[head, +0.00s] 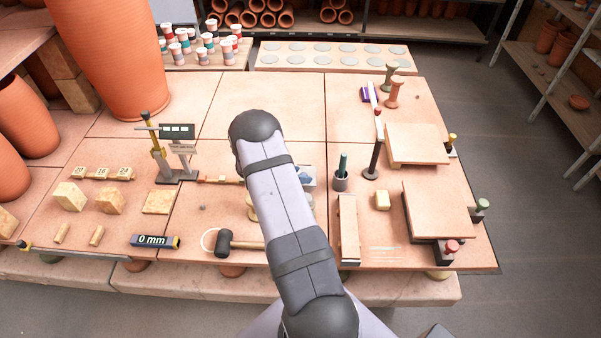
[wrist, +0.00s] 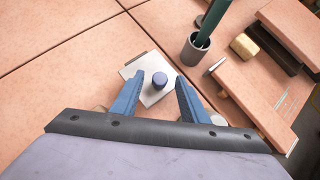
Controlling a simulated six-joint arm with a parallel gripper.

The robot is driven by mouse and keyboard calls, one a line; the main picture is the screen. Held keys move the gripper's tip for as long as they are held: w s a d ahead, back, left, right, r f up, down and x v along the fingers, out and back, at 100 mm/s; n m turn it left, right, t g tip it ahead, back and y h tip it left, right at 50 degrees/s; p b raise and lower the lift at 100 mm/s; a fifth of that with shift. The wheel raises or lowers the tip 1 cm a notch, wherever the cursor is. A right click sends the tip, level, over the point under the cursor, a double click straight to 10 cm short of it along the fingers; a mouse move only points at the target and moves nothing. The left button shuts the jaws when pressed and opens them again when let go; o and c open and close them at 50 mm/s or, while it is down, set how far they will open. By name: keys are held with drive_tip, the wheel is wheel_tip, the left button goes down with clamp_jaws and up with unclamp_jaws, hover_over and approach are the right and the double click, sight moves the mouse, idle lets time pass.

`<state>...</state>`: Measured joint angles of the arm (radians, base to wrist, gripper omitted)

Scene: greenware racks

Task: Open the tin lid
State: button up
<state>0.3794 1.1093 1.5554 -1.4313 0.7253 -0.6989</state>
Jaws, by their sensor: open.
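The tin lid shows in the wrist view as a pale grey, square metal plate (wrist: 150,97) with a round dark-blue knob (wrist: 160,80) on top. The tin under it is hidden. My gripper (wrist: 158,85) is open, with one blue finger to the left of the knob and one to the right. A gap shows on each side of the knob, so nothing is gripped. How high the fingertips are over the plate is hard to tell. In the head view my arm hides the gripper and most of this spot.
A grey cup with a green tool (head: 341,182) stands just right of my arm, near a small tan block (head: 382,200) and a narrow board (head: 348,228). A mallet (head: 224,242) lies to the left, near a "0 mm" display (head: 155,241). The bench behind my arm is fairly clear.

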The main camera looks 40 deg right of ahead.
drive_tip(key=shift+d+f, duration=0.35)
drive_tip(key=shift+f, duration=0.05)
clamp_jaws()
drive_tip(key=shift+d+r+p, duration=0.1)
drive_tip(key=shift+r+p, duration=0.1)
drive_tip(key=shift+p, duration=0.1)
